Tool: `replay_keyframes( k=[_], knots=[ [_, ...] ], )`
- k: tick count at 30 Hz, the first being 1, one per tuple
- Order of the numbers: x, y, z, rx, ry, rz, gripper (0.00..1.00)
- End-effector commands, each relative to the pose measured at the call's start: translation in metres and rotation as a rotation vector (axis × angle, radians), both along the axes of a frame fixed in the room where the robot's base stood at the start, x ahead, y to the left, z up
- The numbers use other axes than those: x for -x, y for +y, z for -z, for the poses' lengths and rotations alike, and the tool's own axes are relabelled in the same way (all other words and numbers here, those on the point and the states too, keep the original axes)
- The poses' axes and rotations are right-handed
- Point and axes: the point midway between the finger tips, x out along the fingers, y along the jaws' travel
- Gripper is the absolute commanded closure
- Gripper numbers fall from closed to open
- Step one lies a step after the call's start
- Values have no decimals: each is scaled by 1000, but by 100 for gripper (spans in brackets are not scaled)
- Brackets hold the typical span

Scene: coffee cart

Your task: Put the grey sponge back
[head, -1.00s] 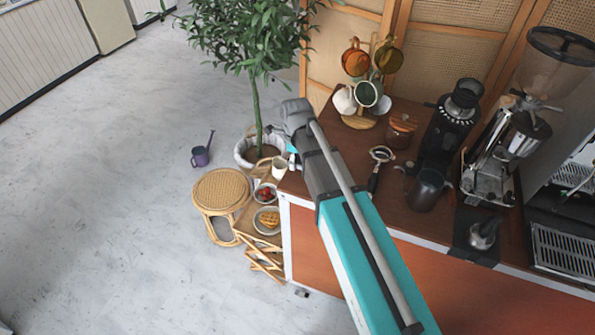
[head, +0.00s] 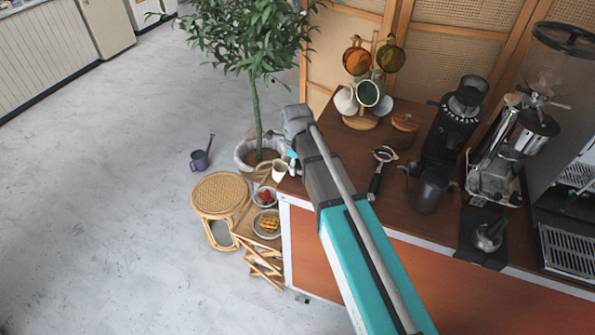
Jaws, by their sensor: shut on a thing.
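My arm reaches over the left end of the brown cart top (head: 343,178). My gripper (head: 293,164) is at the cart's left corner, mostly hidden behind my wrist; only a small cyan and dark part shows. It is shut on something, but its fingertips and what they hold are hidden. I cannot make out a grey sponge anywhere in the head view.
A white cup (head: 279,169), a bowl of red fruit (head: 265,197) and a plate of waffles (head: 268,224) stand beside the cart's left end. A portafilter (head: 379,170), a wooden-lidded jar (head: 403,130), a mug tree (head: 360,121) and a grinder (head: 452,120) stand on the cart.

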Motion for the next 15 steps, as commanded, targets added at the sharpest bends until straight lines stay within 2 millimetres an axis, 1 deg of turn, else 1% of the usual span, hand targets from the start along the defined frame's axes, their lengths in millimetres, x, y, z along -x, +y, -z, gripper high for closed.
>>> replay_keyframes(
  k=[1,3,15],
  knots=[
    [0,0,7,0,0,0,96],
    [0,0,9,0,0,0,96],
    [0,0,9,0,0,1,96]
  ],
)
